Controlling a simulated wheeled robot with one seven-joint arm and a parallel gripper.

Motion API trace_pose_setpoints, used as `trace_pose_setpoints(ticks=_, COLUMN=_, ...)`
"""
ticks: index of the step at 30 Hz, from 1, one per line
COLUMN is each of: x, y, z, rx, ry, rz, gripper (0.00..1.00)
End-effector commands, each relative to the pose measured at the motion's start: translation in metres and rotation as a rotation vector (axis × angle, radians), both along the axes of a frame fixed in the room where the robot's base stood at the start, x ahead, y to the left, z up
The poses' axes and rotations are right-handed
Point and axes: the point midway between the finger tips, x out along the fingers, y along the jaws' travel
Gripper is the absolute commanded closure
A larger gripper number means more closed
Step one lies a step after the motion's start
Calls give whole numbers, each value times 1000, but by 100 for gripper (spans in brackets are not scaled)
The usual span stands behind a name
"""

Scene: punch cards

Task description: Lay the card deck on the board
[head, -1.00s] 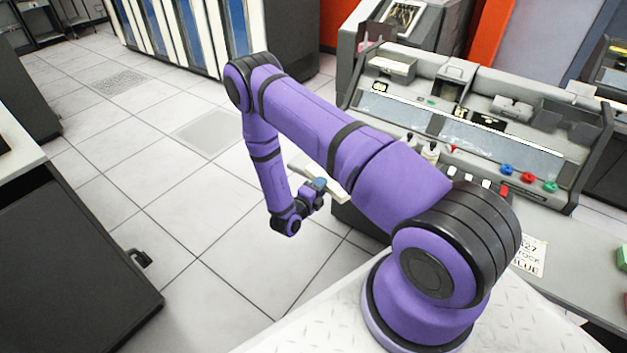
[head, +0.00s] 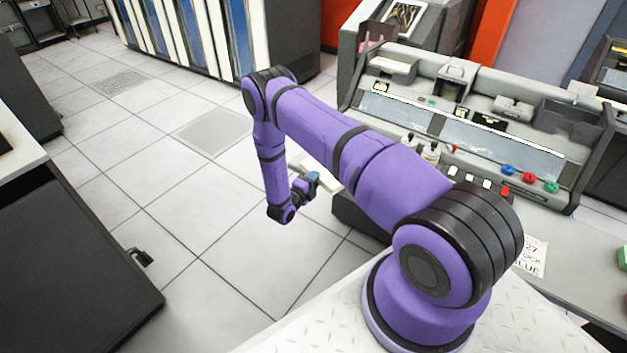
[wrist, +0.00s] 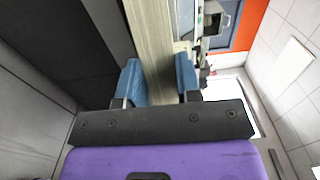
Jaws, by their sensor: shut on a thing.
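My gripper (head: 312,180) is at the end of my arm, low beside the left end of the grey console. In the wrist view, its two blue fingers (wrist: 158,82) are shut on the card deck (wrist: 150,40). The deck is a pale beige block with fine lines along it. It reaches from between the fingers past the top of that picture. In the head view, a pale slab (head: 322,174) shows behind the gripper. I cannot tell whether it is the deck or a ledge. I cannot clearly make out the board.
The card machine console (head: 470,120) has coloured knobs, white keys and small bottles (head: 431,152) on its left. A printed placard (head: 533,257) lies right of my arm's base. A dark cabinet (head: 70,270) stands at the left. Open tiled floor (head: 180,200) lies between.

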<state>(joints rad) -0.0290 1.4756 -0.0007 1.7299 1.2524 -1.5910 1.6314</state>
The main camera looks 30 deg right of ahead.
Motion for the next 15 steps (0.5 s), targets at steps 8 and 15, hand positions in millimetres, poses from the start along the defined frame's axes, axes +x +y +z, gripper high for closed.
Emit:
trace_pose_setpoints(ticks=8, x=0, y=0, z=-2, rx=-2, ry=-1, rz=0, gripper=100)
trace_pose_setpoints(ticks=15, x=0, y=0, z=-2, rx=0, ry=0, rz=0, gripper=43)
